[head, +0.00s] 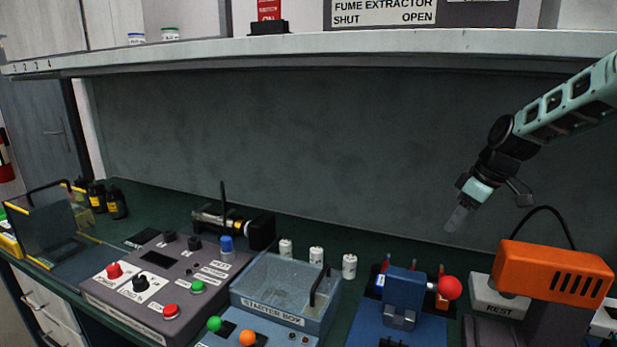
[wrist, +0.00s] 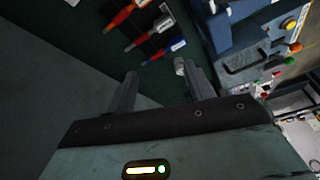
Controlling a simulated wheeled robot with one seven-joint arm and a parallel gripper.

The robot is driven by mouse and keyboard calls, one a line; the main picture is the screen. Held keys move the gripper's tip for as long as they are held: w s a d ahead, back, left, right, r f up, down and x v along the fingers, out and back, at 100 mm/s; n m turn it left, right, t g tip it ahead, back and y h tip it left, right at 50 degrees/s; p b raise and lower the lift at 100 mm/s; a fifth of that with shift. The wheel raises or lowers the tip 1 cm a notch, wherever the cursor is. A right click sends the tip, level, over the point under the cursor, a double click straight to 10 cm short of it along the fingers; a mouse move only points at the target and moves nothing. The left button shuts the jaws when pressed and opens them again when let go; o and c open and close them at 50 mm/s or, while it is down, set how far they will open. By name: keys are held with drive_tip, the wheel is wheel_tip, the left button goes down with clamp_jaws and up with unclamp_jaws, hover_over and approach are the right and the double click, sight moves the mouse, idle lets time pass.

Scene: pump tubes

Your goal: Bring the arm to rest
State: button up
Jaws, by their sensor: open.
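My gripper (head: 457,217) hangs at the right in the head view, in the air above the bench and clear of the things below it. In the wrist view its two fingers (wrist: 158,90) stand apart with nothing held between them. My arm comes in from the upper right. A grey block labelled REST (head: 497,300) stands on the bench at the right, partly hidden by the orange housing.
An orange housing (head: 553,272) and a blue fixture with a red ball knob (head: 450,288) stand below my gripper. The starter box (head: 273,300) and grey control panel (head: 165,285) lie left. A shelf (head: 300,47) overhangs the bench.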

drive_tip(key=s+a+g+h, duration=0.1)
drive_tip(key=s+a+g, duration=0.1)
drive_tip(key=s+a, duration=1.8)
drive_tip(key=s+f+m+h, duration=0.1)
drive_tip(key=s+f, duration=0.1)
drive_tip(key=s, duration=1.7)
drive_tip(key=shift+s+d+h, duration=0.15)
drive_tip(key=shift+s+h, duration=0.05)
drive_tip(key=shift+h, duration=0.1)
drive_tip(key=shift+r, duration=0.1)
